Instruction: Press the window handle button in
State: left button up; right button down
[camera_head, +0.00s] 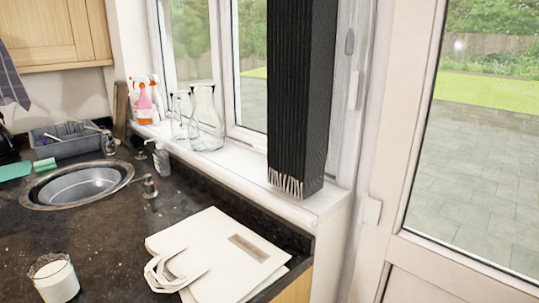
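The window (248,80) stands behind the white sill, partly covered by a black pleated hanging (300,90). I cannot make out a window handle or its button. They may be behind the black hanging or outside the view. A small grey oval piece (350,42) sits on the white frame right of the hanging, and I cannot tell what it is. Neither of my grippers shows in the head view.
Glass vessels (207,120) and spray bottles (145,100) stand on the sill (230,165). A cream bag (218,255) lies on the dark counter (110,225) near a white-filled glass (55,280) and a round sink (80,186). A glazed door (470,150) is at right.

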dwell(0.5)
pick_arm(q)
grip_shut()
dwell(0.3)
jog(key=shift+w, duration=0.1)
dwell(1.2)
